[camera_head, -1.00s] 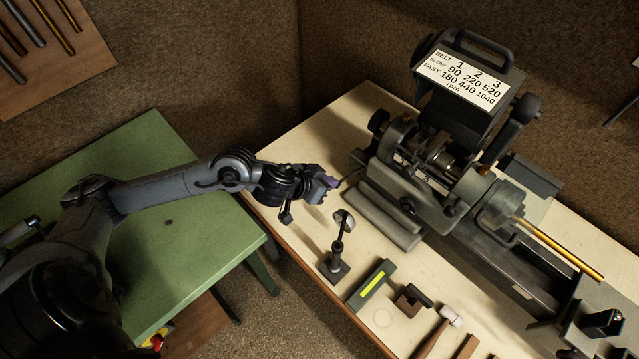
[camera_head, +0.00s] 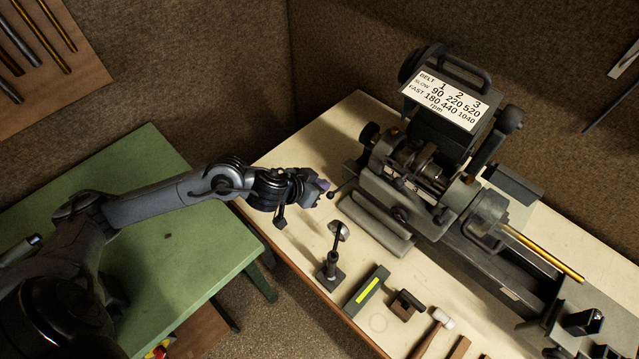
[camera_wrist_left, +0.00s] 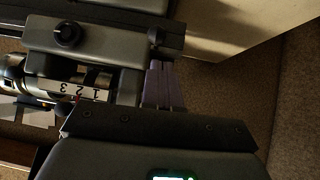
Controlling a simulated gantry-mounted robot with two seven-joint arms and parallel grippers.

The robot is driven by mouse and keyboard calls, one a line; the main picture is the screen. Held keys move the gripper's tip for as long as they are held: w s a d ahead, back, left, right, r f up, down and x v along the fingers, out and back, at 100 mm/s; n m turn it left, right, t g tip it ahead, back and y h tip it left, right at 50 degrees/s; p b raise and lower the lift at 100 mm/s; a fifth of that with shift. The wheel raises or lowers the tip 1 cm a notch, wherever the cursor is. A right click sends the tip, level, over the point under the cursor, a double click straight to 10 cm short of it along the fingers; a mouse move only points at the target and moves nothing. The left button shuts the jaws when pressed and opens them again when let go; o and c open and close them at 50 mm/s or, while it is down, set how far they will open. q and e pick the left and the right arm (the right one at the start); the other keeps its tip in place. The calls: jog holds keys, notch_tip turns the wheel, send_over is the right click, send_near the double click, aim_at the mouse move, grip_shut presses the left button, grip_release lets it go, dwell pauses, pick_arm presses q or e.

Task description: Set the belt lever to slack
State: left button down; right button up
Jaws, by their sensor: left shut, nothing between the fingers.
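The belt-driven lathe (camera_head: 405,185) stands on the cream bench. A thin rod with a small dark ball (camera_head: 331,195) sticks out at its left end; I cannot tell for sure that this is the belt lever. My left gripper (camera_head: 323,185) is shut and empty, right beside that ball; whether they touch is unclear. In the left wrist view the purple fingers (camera_wrist_left: 162,86) lie together, and a small dark knob (camera_wrist_left: 153,35) shows just beyond their tips. A larger black lever (camera_head: 495,138) rises at the headstock's right. My right gripper is out of view.
A small stand with a round head (camera_head: 334,260) is in front of my left gripper. A green-yellow box (camera_head: 367,287), a dark block (camera_head: 407,304) and a mallet (camera_head: 436,325) lie along the bench front. A green table (camera_head: 150,235) is at left.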

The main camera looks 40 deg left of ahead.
pick_arm(q)
jog(key=w+r+p+v, duration=0.1)
jog(key=p+v, duration=0.1)
jog(key=v, duration=0.8)
jog(key=shift+s+r, duration=0.2)
jog(key=shift+s, duration=0.1)
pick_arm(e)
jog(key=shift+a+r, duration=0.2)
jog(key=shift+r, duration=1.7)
pick_arm(q)
jog(key=shift+f, duration=0.1)
